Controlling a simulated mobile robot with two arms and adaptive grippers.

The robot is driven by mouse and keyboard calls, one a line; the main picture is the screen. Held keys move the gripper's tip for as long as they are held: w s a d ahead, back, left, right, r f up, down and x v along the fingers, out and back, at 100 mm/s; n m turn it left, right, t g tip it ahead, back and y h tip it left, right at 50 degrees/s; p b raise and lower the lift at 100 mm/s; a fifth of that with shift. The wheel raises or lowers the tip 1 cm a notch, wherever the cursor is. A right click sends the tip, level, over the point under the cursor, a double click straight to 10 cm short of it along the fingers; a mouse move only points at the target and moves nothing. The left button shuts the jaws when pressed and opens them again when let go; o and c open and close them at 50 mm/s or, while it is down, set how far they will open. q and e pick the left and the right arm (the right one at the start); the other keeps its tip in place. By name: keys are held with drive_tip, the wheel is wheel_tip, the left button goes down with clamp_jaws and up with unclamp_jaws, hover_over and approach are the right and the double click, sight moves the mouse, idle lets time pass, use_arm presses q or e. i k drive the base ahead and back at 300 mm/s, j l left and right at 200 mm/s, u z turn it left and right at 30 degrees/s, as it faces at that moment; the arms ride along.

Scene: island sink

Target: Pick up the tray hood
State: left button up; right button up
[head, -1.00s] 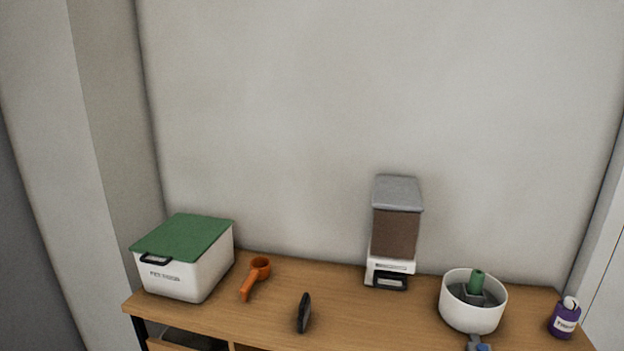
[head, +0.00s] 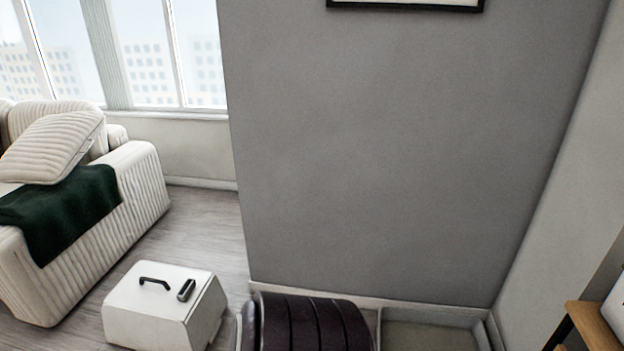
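A white box-like cover (head: 150,318) with a sloped side and a black handle (head: 156,283) on top stands on the floor at the lower left of the head view; it looks like the tray hood. A small dark grey object (head: 186,290) lies on its top beside the handle. A low, light-rimmed open tray (head: 430,336) with a grey-beige inside is partly visible at the bottom, against the grey wall. Neither of my grippers shows in the head view.
A dark ribbed rounded object (head: 312,324) stands between the cover and the tray, cut off below. A white ribbed sofa (head: 95,240) with a dark green blanket (head: 65,212) is at left. A wooden table edge (head: 592,326) is at right. Bare floor (head: 215,225) lies behind the cover.

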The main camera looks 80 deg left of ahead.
sight(147, 310)
drive_tip(key=u, duration=3.8)
drive_tip(key=z, duration=2.2)
drive_tip(key=u, duration=2.15)
drive_tip(key=i, duration=0.2)
